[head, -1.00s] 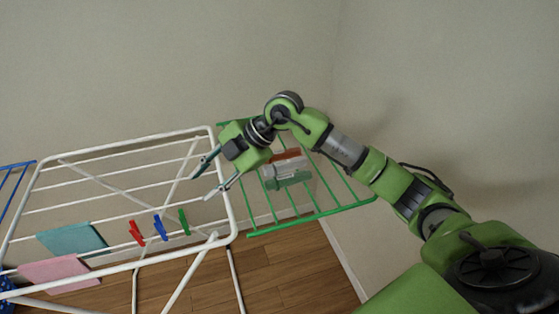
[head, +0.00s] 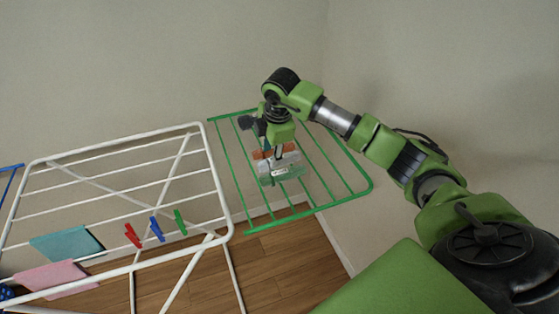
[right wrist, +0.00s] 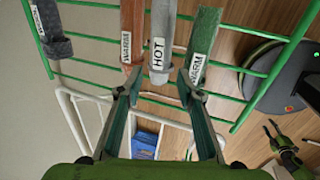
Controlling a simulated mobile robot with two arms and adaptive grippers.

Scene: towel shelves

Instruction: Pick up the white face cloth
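A white-grey cloth with a HOT label (right wrist: 160,42) hangs over the green rack, between a brown-orange cloth (right wrist: 132,30) and a green cloth (right wrist: 203,45), both labelled WARM. In the head view the white cloth (head: 266,167) is partly covered by my right gripper (head: 278,158). In the right wrist view, my right gripper (right wrist: 159,86) is open, with its fingertips on either side of the white cloth's near end, close to the neighbouring cloths. Contact is unclear. A small green and black part at the right edge looks like my left gripper (right wrist: 272,130); its fingers are too small to judge.
The green rack (head: 345,207) juts from the white drying rack (head: 110,141). A dark labelled cloth (right wrist: 48,25) hangs at its other end. A teal cloth (head: 66,245), a pink cloth (head: 50,277) and several clothespins (head: 157,229) are on the white rack. Walls stand behind.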

